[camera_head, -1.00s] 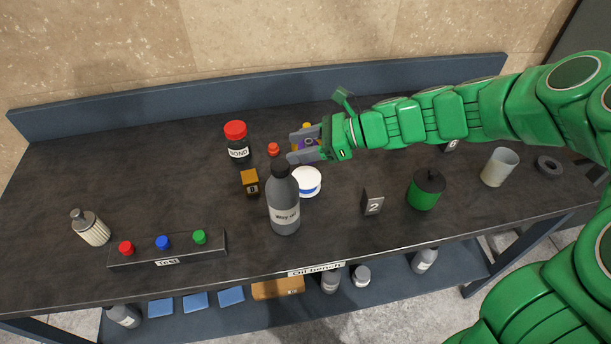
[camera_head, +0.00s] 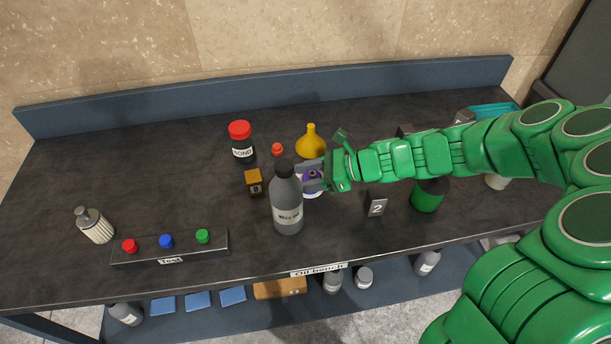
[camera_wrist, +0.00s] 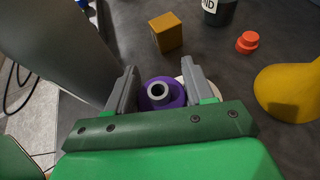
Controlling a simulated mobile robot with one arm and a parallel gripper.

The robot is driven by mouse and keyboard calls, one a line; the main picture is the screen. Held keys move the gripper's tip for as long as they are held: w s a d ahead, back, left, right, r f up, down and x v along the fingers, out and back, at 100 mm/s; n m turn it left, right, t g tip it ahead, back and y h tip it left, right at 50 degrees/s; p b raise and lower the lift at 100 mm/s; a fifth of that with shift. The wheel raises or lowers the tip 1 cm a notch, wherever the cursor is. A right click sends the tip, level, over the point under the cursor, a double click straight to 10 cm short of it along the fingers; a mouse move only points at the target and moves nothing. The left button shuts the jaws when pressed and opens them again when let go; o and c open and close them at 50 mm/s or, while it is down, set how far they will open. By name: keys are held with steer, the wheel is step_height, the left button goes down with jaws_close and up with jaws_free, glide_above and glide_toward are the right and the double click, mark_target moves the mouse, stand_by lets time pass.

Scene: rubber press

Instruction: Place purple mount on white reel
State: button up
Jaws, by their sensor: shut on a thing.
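The purple mount (camera_wrist: 162,93), round with a grey hollow centre, sits between the two fingers of my gripper (camera_wrist: 161,92) in the wrist view. In the head view the mount (camera_head: 313,182) shows at my gripper (camera_head: 312,175), just behind the grey bottle. My gripper is shut on it. The white reel (camera_head: 313,195) is mostly hidden under the mount and the gripper; a pale edge of the reel (camera_wrist: 183,82) shows beside the mount in the wrist view. I cannot tell whether the mount touches the reel.
A tall grey bottle (camera_head: 287,205) stands close in front of my gripper. A yellow funnel (camera_head: 311,143), a red-capped bottle (camera_head: 241,143), a small red cap (camera_head: 277,149) and an orange block (camera_head: 253,182) stand around. A "2" marker (camera_head: 376,205) is at right.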

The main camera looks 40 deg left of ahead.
steer(key=shift+f, duration=0.15)
steer(key=o, duration=1.1)
steer(key=shift+o, duration=0.2)
steer(key=v, duration=1.2)
